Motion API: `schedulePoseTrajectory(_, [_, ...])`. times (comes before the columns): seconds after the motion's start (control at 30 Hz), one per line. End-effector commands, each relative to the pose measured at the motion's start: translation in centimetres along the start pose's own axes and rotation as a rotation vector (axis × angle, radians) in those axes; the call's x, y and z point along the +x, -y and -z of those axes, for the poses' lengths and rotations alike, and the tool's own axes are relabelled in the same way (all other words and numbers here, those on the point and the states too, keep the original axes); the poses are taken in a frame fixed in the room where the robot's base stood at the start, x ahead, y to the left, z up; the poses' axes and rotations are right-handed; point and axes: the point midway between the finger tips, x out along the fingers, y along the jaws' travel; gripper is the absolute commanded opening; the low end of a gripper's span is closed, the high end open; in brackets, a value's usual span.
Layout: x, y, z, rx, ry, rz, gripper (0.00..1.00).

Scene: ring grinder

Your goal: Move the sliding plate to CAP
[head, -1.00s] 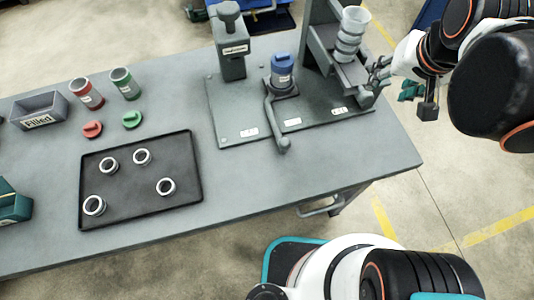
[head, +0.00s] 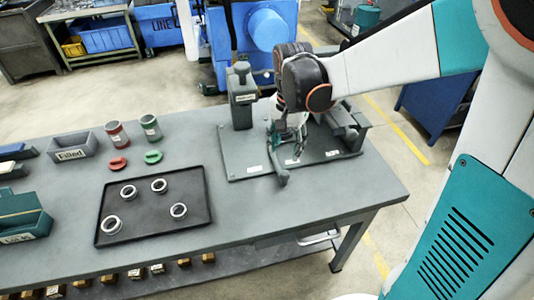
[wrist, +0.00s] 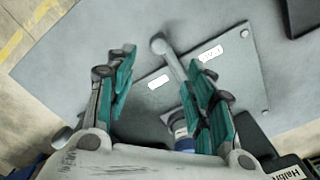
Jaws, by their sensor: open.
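The sliding plate's handle (head: 281,178), a grey lever with a ball end, points toward the table's front edge. It also shows in the wrist view (wrist: 159,47). The grey base plate (head: 240,157) carries white labels (wrist: 158,82), too small to read. My gripper (head: 286,140) is over the fixture; in the wrist view my gripper (wrist: 160,62) is open and empty, with the handle's ball between the fingertips in the picture. Contact cannot be told.
A grey post (head: 241,95) stands at the fixture's left, and a grey bracket (head: 350,118) at its right. A black tray (head: 155,228) with several rings, red and green jars (head: 150,127), lids and a "Filled" bin (head: 70,146) lie to the left. The front right tabletop is clear.

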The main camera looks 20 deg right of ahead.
Motion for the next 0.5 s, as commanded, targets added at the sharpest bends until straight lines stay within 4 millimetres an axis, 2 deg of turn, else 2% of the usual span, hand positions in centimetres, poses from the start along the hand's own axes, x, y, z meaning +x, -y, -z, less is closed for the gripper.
schedulePoseTrajectory(0.17, [2.7,0.0,0.0,-0.001,0.000,0.000,0.49])
schedulePoseTrajectory(0.5, [9.4,0.0,0.0,-0.002,-0.001,0.001,0.49])
